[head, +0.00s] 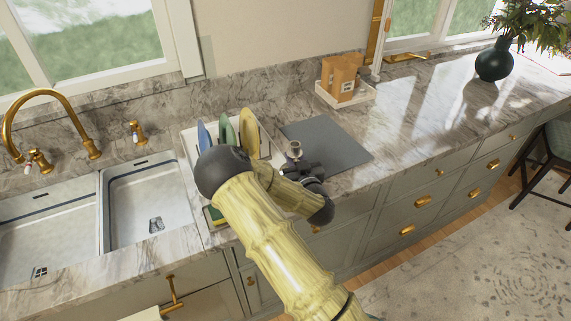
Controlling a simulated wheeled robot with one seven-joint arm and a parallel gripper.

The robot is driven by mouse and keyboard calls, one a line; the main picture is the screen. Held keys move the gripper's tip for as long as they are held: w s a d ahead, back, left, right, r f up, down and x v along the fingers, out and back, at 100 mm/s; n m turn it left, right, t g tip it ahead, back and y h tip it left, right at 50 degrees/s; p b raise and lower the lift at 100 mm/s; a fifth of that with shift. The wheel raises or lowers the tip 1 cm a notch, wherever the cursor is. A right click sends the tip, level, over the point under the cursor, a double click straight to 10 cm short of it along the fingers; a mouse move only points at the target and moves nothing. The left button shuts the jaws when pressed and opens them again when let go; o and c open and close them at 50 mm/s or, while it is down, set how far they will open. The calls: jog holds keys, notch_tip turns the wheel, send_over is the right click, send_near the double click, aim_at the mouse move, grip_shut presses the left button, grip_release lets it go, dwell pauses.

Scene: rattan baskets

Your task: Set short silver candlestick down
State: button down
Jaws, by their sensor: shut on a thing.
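The short silver candlestick (296,150) stands upright at my gripper (292,167), above the left part of the dark grey mat (344,148) on the marble counter. My gripper is shut on the candlestick. The candlestick's cup shows, and its lower part is hidden by the gripper. I cannot tell whether its base touches the mat. My own arm covers the front of the counter here.
A rack with several coloured plates (226,133) stands close left of my gripper. A double sink (150,205) is at the left. The counter right of the mat is clear up to a dark vase (494,64).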

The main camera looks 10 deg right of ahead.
jog(key=shift+f+p, duration=0.35)
jog(key=shift+f, duration=1.85)
notch_tip(320, 180, down, 4)
jog(key=shift+w+f+p, duration=0.1)
jog(key=shift+w+p, duration=0.05)
jog(key=shift+p, duration=0.3)
jog(key=shift+a, duration=0.1)
jog(key=shift+s, duration=0.2)
jog(key=shift+f, duration=0.1)
jog(key=c, duration=1.3)
grip_release()
jog(key=shift+w+f, duration=0.1)
